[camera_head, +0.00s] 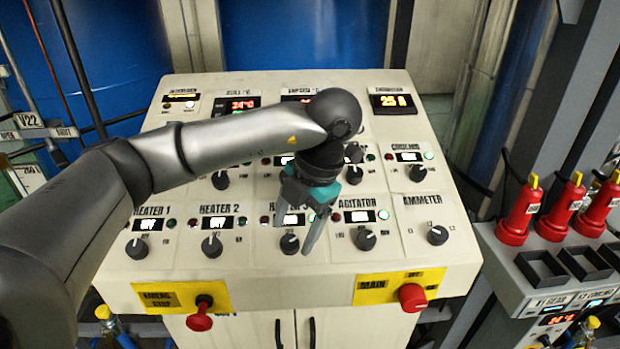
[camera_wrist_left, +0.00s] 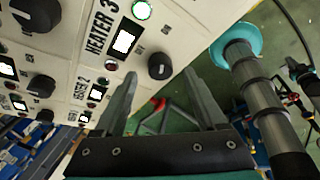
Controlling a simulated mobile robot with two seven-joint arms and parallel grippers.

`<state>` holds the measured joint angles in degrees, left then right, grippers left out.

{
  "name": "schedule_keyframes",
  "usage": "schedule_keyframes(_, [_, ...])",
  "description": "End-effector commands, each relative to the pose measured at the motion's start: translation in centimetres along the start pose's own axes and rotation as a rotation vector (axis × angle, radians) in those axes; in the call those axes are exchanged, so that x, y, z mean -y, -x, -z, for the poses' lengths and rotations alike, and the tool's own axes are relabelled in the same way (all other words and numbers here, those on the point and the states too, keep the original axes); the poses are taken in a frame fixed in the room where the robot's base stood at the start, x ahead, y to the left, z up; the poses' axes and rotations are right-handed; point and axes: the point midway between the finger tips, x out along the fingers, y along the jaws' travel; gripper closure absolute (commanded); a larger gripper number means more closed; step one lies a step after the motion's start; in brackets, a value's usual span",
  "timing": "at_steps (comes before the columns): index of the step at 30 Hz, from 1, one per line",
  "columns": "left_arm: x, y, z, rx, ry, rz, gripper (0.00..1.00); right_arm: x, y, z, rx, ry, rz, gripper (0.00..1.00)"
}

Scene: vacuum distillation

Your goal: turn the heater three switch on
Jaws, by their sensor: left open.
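The heater three switch is a round black knob (camera_head: 289,244) with a white pointer mark, low in the middle of the sloped control panel. My left gripper (camera_head: 295,237) is open and empty, reaching down over the panel. Its fingers appear on either side of the knob in the head view and partly hide the HEATER 3 label. In the left wrist view the knob (camera_wrist_left: 160,66) lies between and just beyond the fingertips (camera_wrist_left: 160,76), beside the HEATER 3 label and its lit display (camera_wrist_left: 124,41). I cannot tell whether the fingers touch the knob. My right gripper is not in view.
The heater 2 knob (camera_head: 212,245) and agitator knob (camera_head: 364,240) flank it closely. A red emergency stop (camera_head: 199,318) and red main switch (camera_head: 412,297) stick out along the panel's front edge. Red bottles (camera_head: 520,210) stand on a unit at the right.

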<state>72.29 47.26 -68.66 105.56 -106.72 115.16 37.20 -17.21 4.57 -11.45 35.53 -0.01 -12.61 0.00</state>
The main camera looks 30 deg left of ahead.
Motion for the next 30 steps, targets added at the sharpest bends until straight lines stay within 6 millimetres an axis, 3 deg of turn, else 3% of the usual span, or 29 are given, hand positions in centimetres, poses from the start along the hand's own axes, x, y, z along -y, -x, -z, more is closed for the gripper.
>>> schedule_keyframes(18, [-0.1, 9.9, -0.1, 0.005, 0.0, -0.002, 0.27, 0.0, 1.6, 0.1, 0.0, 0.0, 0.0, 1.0])
schedule_keyframes(24, [0.0, 12.0, -0.1, 0.003, 0.0, -0.001, 0.27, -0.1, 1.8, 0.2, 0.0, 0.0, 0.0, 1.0])
schedule_keyframes(30, [0.0, 12.8, 0.0, 0.002, 0.0, 0.0, 0.27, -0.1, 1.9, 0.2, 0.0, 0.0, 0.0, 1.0])
